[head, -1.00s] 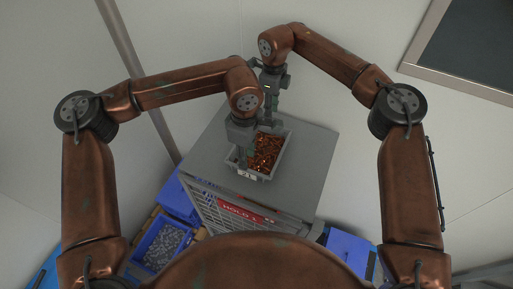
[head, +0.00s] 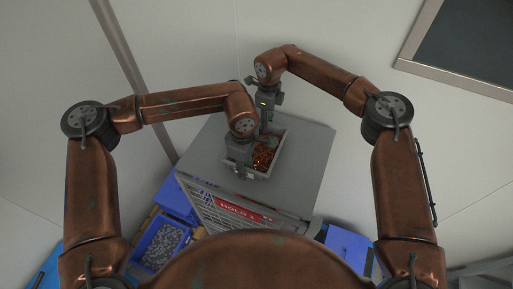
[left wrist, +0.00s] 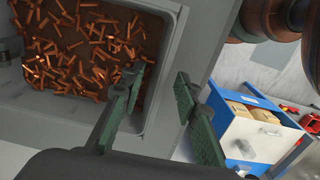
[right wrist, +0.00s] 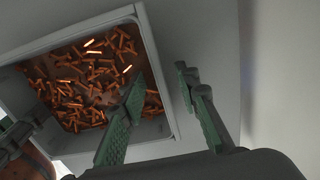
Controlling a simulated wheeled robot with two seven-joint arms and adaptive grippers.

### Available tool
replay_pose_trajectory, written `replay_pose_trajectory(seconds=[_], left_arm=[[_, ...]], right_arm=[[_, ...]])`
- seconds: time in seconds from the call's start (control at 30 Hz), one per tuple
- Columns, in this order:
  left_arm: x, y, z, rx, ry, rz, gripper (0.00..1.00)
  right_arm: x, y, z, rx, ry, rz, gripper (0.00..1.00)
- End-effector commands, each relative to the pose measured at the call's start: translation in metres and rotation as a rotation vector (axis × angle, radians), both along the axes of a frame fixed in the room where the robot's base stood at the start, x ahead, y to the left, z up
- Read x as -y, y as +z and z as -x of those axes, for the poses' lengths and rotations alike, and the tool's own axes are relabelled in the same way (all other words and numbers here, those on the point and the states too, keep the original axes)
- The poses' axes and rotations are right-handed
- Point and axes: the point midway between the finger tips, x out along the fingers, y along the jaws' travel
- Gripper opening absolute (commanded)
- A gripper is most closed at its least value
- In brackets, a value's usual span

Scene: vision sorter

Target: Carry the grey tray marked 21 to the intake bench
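The grey tray (head: 278,154), filled with small copper-coloured pieces, sits on top of a grey cabinet (head: 308,160). Its mark cannot be read now. My left gripper (head: 241,168) is at the tray's near left side. In the left wrist view the gripper (left wrist: 158,78) is open, one finger inside the tray and the other outside, with the tray wall (left wrist: 166,50) between them. My right gripper (head: 266,124) is at the tray's far side. In the right wrist view the gripper (right wrist: 160,78) is also open, its fingers on either side of the tray wall (right wrist: 153,70).
The cabinet front has a red HOLD sign (head: 240,211). Blue bins (head: 162,243) stand low at the left and a blue box (head: 347,250) at the right. Walls close in behind the cabinet. The cabinet top right of the tray is clear.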

Motion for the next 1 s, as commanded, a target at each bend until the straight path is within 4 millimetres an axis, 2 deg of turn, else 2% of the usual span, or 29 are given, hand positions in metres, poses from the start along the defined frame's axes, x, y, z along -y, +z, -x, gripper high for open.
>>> replay_pose_trajectory(seconds=[0.2, 0.63, 1.0], left_arm=[[0.0003, -0.0001, 0.0, 0.0, -0.001, 0.0, 0.29], [0.0002, 0.0002, 0.0, 0.0, 0.0, 0.0, 0.0], [0.0003, 0.0003, 0.0, 0.0, -0.001, 0.0, 0.0]], right_arm=[[0.0007, -0.0003, 0.0, 0.0, -0.001, 0.001, 0.29], [0.0007, -0.0001, 0.0, 0.0, -0.001, 0.001, 0.0], [0.0009, 0.0, -0.0003, 0.001, -0.001, 0.0, 0.0]])
